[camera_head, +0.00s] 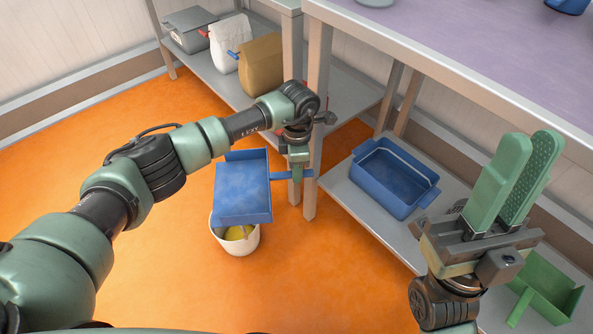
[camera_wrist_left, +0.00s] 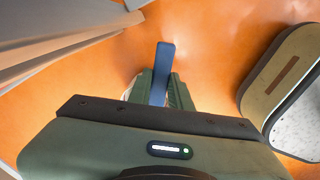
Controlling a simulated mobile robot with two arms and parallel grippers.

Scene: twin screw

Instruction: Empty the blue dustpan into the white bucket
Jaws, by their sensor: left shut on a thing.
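The blue dustpan (camera_head: 242,187) is in the air over the white bucket (camera_head: 243,242) in the head view. I see no loose contents on its blue surface. The bucket stands on the orange floor, partly hidden below the dustpan, with something yellow inside. My left gripper (camera_head: 297,173) is shut on the dustpan's handle, to the right of the pan. In the left wrist view the blue handle (camera_wrist_left: 163,72) shows between the green fingers of my left gripper (camera_wrist_left: 161,90). My right gripper (camera_head: 515,180) points up at the right, its fingers apart and empty.
A blue bin (camera_head: 393,177) and a green dustpan (camera_head: 546,290) are on the lower shelf at right. A grey box (camera_head: 191,29), a white bag (camera_head: 230,43) and a brown bag (camera_head: 262,64) stand on the back shelf. A table post (camera_head: 317,130) is close right of my left gripper.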

